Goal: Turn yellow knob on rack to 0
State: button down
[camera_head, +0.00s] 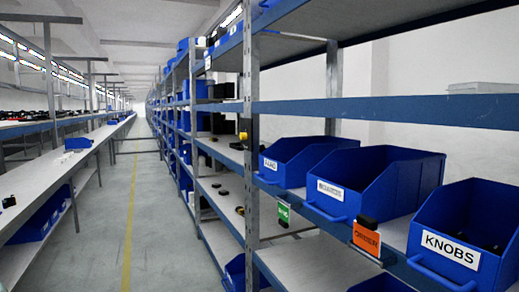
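The rack (251,180) is a tall blue and grey shelving unit along the right side of the aisle. A small yellow thing (243,136), which looks like the yellow knob, shows at the left edge of the rack's near upright, a little above the level of the blue bins. It is too small to read its setting, and no 0 mark can be made out. My gripper is not in view.
Blue bins stand on the rack's near shelf, one labelled KNOBS (450,248). A green tag (283,212) and an orange tag (366,238) hang at the shelf's front. A long workbench (90,150) runs along the left. The aisle floor (105,235) between is clear.

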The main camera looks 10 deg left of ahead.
aim_at(242, 135)
jog(key=i+j, duration=0.8)
jog(key=i, duration=0.15)
jog(key=i+j, duration=0.8)
jog(key=i, duration=0.15)
